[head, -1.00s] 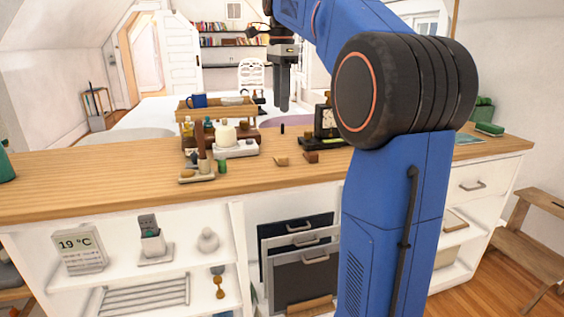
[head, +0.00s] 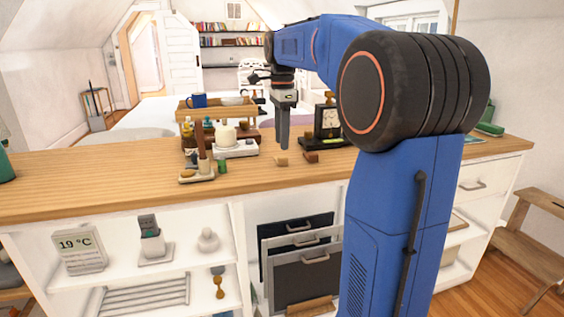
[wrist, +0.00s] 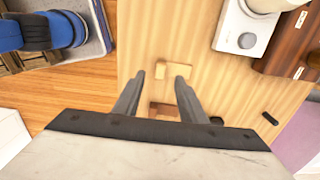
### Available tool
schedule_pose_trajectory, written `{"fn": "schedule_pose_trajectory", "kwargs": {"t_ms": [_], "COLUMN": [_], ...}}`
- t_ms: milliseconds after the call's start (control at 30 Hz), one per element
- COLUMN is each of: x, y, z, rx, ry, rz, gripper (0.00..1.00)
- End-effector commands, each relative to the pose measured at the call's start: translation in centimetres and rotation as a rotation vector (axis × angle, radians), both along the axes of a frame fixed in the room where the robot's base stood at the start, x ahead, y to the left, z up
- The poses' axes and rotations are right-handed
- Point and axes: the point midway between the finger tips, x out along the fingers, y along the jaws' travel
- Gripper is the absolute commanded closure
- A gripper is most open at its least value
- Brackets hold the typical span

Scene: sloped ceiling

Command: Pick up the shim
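A small pale wooden piece (head: 281,161), which looks like the shim, lies on the wooden counter near its front edge. It also shows in the wrist view (wrist: 177,69), just beyond my fingertips. A darker reddish-brown block (head: 311,157) lies just to its right; in the wrist view the block (wrist: 164,109) shows between my fingers. I cannot tell for certain which of the two is the shim. My gripper (head: 284,147) points down above the counter, close to the pale piece. In the wrist view my gripper (wrist: 161,80) is open with nothing held between its fingers.
A white appliance (head: 236,149) stands left of the pale piece, and a black clock stand (head: 328,128) stands to the right behind. A small tray with upright items (head: 197,176) is further left.

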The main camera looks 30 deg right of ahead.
Motion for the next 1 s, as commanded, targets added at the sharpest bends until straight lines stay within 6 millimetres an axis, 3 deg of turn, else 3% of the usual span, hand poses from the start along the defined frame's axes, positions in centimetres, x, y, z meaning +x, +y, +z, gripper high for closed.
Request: {"fn": "schedule_pose_trajectory", "kwargs": {"t_ms": [500,767,800,933,1000], "x": [0.0,0.1,0.1,0.1,0.1], "y": [-0.4,-0.4,-0.4,-0.4,-0.4], "z": [-5.1,-5.4,-5.4,-5.4,-5.4], "rx": [0.000,0.000,0.000,0.000,0.000], "ry": [0.001,0.000,0.000,0.000,0.000], "rz": [0.001,0.000,0.000,0.000,0.000], "gripper": [0.62,0.62,0.65,0.96,1.00]}}
